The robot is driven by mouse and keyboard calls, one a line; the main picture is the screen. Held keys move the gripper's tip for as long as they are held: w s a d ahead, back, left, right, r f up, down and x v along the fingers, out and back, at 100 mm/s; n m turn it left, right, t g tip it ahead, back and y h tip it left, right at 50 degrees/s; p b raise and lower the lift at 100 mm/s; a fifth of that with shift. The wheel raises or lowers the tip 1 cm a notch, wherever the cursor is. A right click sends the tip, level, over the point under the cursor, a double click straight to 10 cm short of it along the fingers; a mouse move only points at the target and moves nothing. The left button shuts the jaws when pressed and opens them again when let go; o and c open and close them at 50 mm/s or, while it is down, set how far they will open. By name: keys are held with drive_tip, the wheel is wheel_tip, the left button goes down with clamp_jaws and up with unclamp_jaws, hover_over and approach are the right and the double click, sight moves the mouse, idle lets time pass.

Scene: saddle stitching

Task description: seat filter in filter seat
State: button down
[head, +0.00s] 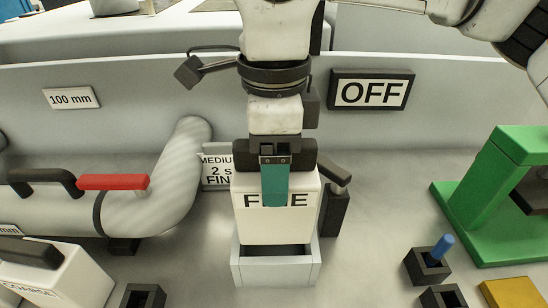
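A cream filter (276,226) labelled FINE stands upright in the middle of the head view. Its label is partly covered by a teal finger of my gripper (275,184). The grey filter seat (275,272) is directly below the filter. Its side walls flank the filter's lower end, and a dark gap shows in front. I cannot tell how deep the filter sits. My gripper points down over the filter's dark top and appears shut on it; the far finger is hidden.
A dark lever (335,200) is close to the filter's right. A pipe with a red-handled valve (112,182) is at left. A COARSE filter (60,280) is at lower left. A green stand (490,195) and a dark holder with a blue peg (441,247) are at right. An OFF sign (372,92) is behind.

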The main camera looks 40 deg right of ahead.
sight(274, 215)
drive_tip(key=shift+f, duration=0.6)
drive_tip(key=shift+b, duration=0.3)
drive_tip(key=shift+b, duration=0.4)
idle(1.0)
drive_tip(key=shift+f+b, duration=4.05)
drive_tip(key=shift+f, duration=0.6)
unclamp_jaws()
wheel_tip(274, 215, up, 11)
drive_tip(key=shift+w+d+f+p, duration=0.1)
drive_tip(key=shift+w+p, duration=0.05)
drive_tip(key=shift+p, duration=0.6)
